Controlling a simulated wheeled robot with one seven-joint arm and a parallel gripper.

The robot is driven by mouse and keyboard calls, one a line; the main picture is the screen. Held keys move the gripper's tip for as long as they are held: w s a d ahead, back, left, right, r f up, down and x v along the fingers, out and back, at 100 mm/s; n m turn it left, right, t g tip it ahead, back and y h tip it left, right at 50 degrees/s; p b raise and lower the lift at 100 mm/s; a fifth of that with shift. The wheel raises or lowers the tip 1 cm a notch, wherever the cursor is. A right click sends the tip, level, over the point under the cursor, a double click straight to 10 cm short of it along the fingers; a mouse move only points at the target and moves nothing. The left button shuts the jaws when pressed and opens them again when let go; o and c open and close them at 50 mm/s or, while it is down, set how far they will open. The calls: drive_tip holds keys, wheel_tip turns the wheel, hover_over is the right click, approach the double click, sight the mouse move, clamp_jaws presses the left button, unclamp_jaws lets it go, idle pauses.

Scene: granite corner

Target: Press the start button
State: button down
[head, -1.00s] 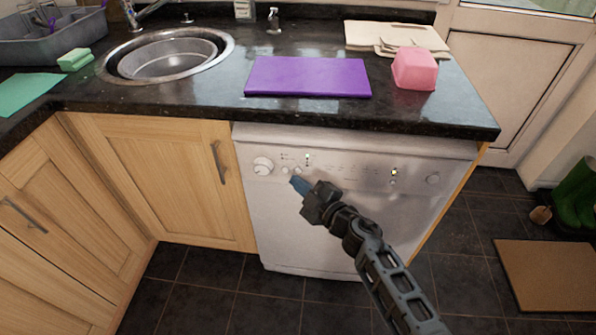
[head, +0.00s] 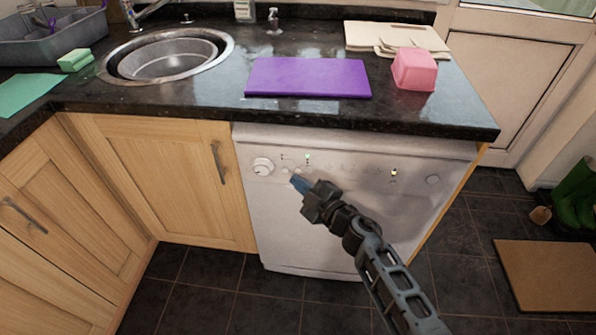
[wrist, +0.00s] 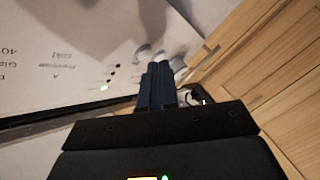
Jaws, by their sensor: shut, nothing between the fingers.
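The white dishwasher (head: 345,225) stands under the worktop, with a control panel along its top. The panel has a round dial (head: 263,166) at the left, small round buttons (head: 285,170) beside it, a lit green light (head: 308,157), a lit amber light (head: 394,172) and a round button (head: 432,180) at the right. I cannot read which one is the start button. My gripper (head: 297,183) is shut and empty, its blue fingertips at the small buttons near the dial. The wrist view shows the fingers (wrist: 155,72) close to the panel; contact is unclear. The green light (wrist: 104,87) shows beside them.
The dark worktop (head: 200,100) overhangs the panel and holds a purple board (head: 308,77) and a pink block (head: 414,69). Wooden cabinets (head: 165,180) stand to the left. Tiled floor (head: 215,300) is clear in front, with a brown mat (head: 550,275) at the right.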

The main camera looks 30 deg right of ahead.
drive_tip(key=shift+w+d, duration=0.3)
drive_tip(key=shift+w, duration=0.15)
idle(0.7)
drive_tip(key=shift+s, duration=0.1)
drive_tip(key=shift+s+a+p, duration=0.3)
drive_tip(key=shift+s+a, duration=0.1)
drive_tip(key=shift+s, duration=0.15)
drive_tip(key=s+a, duration=0.1)
drive_tip(key=s, duration=0.1)
drive_tip(key=s+a, duration=0.2)
idle(0.7)
drive_tip(key=shift+s+d, duration=0.1)
idle(0.6)
